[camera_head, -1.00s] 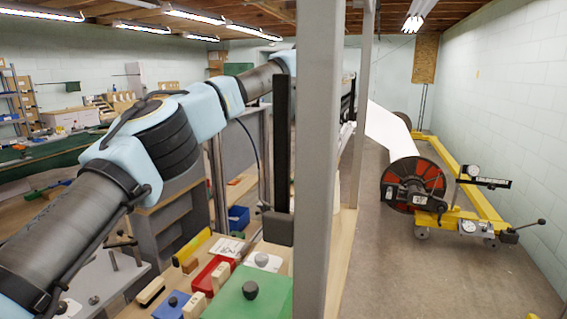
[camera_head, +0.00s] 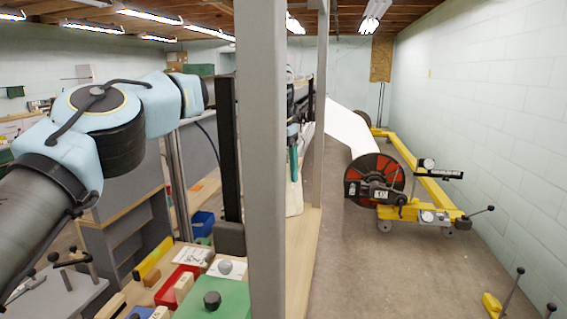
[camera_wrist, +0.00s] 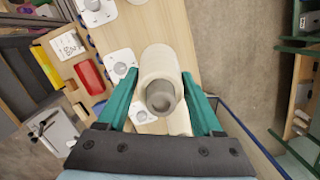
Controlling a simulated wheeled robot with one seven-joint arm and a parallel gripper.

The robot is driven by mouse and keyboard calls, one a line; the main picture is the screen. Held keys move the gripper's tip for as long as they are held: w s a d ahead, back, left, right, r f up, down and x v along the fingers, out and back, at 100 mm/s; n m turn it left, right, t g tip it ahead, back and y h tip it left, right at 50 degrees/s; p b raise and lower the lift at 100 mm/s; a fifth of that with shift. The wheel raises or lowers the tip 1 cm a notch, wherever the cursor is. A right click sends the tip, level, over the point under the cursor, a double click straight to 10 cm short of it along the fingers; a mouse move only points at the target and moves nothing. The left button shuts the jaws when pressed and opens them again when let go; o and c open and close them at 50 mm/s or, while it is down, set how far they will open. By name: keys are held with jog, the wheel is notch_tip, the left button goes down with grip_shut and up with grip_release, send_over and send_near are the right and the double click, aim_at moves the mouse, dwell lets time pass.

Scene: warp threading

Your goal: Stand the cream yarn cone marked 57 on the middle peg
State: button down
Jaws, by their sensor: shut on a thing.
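In the wrist view my gripper (camera_wrist: 158,88) has its two green fingers on either side of a cream cone (camera_wrist: 158,58), with a grey tube opening at its top. The fingers are shut on it. The number on the cone cannot be read. In the head view the cone (camera_head: 294,199) hangs upright below the green fingers, partly behind a grey post. White plates with grey round pegs lie on the wooden bench left of the cone, one of them (camera_wrist: 121,65) close to the left finger. Another plate (camera_wrist: 142,115) is partly hidden by the cone. I cannot tell which peg is the middle one.
A red tray (camera_wrist: 89,76), a yellow bar (camera_wrist: 47,67) and a printed card (camera_wrist: 67,45) lie left of the plates. A grey post (camera_head: 263,160) stands in front of the bench. A yellow-framed beam cart (camera_head: 400,195) stands right, with open floor around it.

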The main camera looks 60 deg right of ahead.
jog(key=shift+f+b, duration=0.7)
jog(key=shift+f, duration=3.7)
grip_release()
jog(key=r, duration=0.3)
jog(key=a+r, duration=0.1)
jog(key=r, duration=0.6)
jog(key=shift+w+a+r, duration=0.1)
jog(key=shift+a+r, duration=0.2)
jog(key=shift+r, duration=0.05)
